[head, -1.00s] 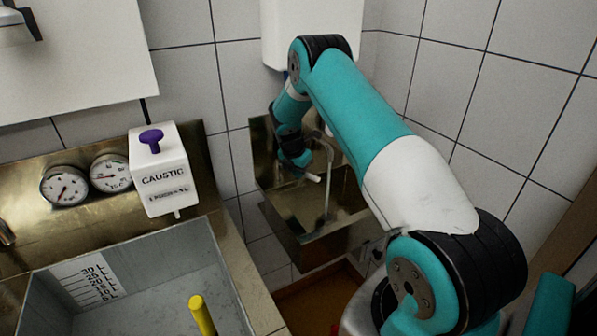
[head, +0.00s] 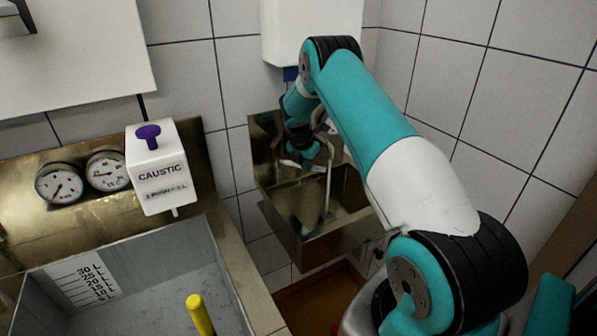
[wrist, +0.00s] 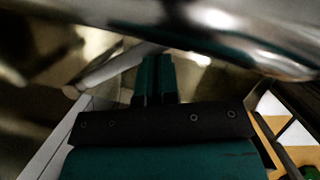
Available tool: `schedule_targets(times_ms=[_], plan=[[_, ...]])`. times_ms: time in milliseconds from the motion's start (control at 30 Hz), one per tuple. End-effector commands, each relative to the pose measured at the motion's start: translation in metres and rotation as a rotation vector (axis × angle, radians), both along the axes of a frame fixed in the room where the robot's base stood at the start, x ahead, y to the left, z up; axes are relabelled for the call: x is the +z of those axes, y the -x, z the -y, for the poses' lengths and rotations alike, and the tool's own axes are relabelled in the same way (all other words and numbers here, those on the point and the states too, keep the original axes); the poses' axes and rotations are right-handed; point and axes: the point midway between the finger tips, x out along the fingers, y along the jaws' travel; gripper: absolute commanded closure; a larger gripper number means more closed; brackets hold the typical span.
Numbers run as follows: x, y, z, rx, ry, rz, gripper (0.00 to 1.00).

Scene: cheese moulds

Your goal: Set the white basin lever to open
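The steel hand basin (head: 318,238) hangs on the wall in the corner, with a thin curved tap (head: 329,185) rising over it. The white lever (head: 289,164) shows as a small pale rod at the left of my gripper (head: 308,160), low over the basin's back. In the wrist view the lever (wrist: 112,70) is a pale rod slanting from lower left up to my fingertips (wrist: 155,62). My fingers are close together with nothing visible between them. They are beside the rod; whether they touch it I cannot tell.
A blurred shiny metal pipe (wrist: 220,30) crosses very close in the wrist view. A white caustic dispenser (head: 160,180), two gauges (head: 60,184) and a grey vat (head: 135,272) with a yellow handle (head: 200,315) are at left. A white wall box (head: 310,25) hangs above the basin.

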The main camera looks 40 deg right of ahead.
Motion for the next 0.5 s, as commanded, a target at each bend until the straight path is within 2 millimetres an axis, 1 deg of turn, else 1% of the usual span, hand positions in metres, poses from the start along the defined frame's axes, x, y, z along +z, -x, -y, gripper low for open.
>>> schedule_targets(times_ms=[33, 200, 500], plan=[[-0.003, 0.002, 0.004, -0.004, 0.000, -0.003, 1.00], [-0.003, 0.002, 0.014, -0.003, -0.001, -0.004, 1.00], [-0.003, 0.003, 0.025, -0.007, -0.001, -0.005, 1.00]])
